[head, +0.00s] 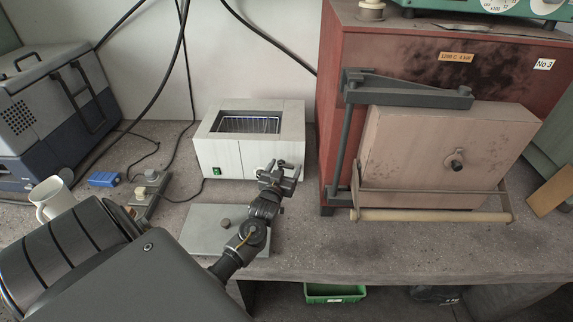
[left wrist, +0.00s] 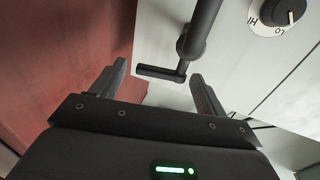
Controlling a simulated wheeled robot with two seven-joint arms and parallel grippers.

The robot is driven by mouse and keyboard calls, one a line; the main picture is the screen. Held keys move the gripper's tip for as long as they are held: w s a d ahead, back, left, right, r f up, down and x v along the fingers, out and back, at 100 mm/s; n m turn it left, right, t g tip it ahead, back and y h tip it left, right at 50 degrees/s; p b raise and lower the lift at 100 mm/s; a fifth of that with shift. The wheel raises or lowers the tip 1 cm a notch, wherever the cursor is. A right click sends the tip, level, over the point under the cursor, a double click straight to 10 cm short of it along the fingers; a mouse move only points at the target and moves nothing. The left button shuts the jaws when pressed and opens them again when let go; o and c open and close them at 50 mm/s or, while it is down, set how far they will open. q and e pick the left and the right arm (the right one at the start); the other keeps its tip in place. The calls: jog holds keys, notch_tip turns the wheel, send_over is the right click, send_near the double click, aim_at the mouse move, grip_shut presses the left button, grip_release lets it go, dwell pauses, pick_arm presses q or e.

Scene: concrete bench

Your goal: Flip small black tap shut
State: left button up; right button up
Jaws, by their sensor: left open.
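The small black tap (left wrist: 194,43) shows in the left wrist view as a dark pipe on the pale front of a white box. Its short lever (left wrist: 160,73) sticks out to the left. My left gripper (left wrist: 158,88) is open, and the lever lies between the lines of its two fingers, near the fingertips; I cannot tell whether they touch. In the head view my left gripper (head: 280,175) is at the lower right front of the white box (head: 225,157), and the tap is hard to make out there. My right gripper is not in view.
A dial marked HI and LO (left wrist: 290,12) sits beside the tap. A red furnace (head: 340,70) with a handle bar (head: 430,215) stands close on the right. A grey plate (head: 205,240) lies in front of the box. A white mug (head: 47,203) is at the left.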

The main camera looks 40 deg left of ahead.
pick_arm(q)
jog(key=shift+x, duration=0.85)
jog(key=shift+c, duration=0.3)
jog(key=c, duration=0.9)
jog(key=shift+w+n+g+y, duration=0.2)
jog(key=shift+n+g+y, duration=0.3)
jog(key=shift+n+y, duration=0.5)
jog(key=shift+a+n+g+y, duration=0.1)
jog(key=shift+n+g+y, duration=0.55)
jog(key=shift+y, duration=0.45)
jog(key=o, duration=1)
jog(key=shift+c, duration=0.2)
